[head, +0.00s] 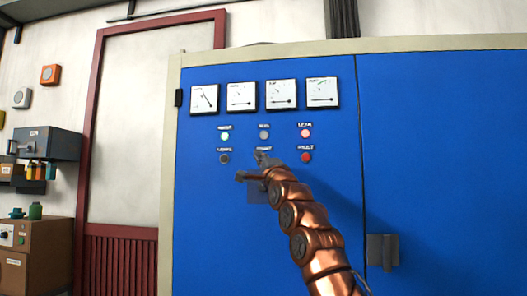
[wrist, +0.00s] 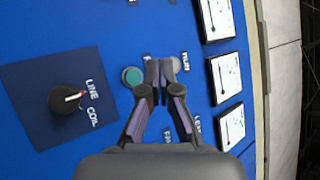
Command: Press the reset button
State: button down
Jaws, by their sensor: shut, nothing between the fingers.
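The blue cabinet (head: 430,150) fills much of the head view, with indicator lamps and buttons below the gauges. A round teal button (wrist: 132,76) sits in the wrist view just left of my fingertips; its label is mostly covered, so I cannot read it as reset. I cannot tell whether the tips touch the panel.
A black knob (wrist: 66,98) marked LINE and COIL lies left of the button. Several gauges (head: 282,94) line the top. A door handle (head: 382,251) protrudes lower right.

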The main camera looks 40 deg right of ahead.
jog(key=shift+w+d+p, duration=0.7)
jog(key=shift+d+p, duration=0.35)
jog(key=shift+p, duration=0.3)
jog(key=shift+w+d+p, duration=0.7)
jog(key=shift+d+p, duration=0.3)
jog(key=shift+p, duration=0.35)
jog(key=shift+w+d, duration=0.1)
jog(key=shift+w, duration=0.05)
jog(key=shift+w+d, duration=0.15)
jog(key=shift+d, duration=0.15)
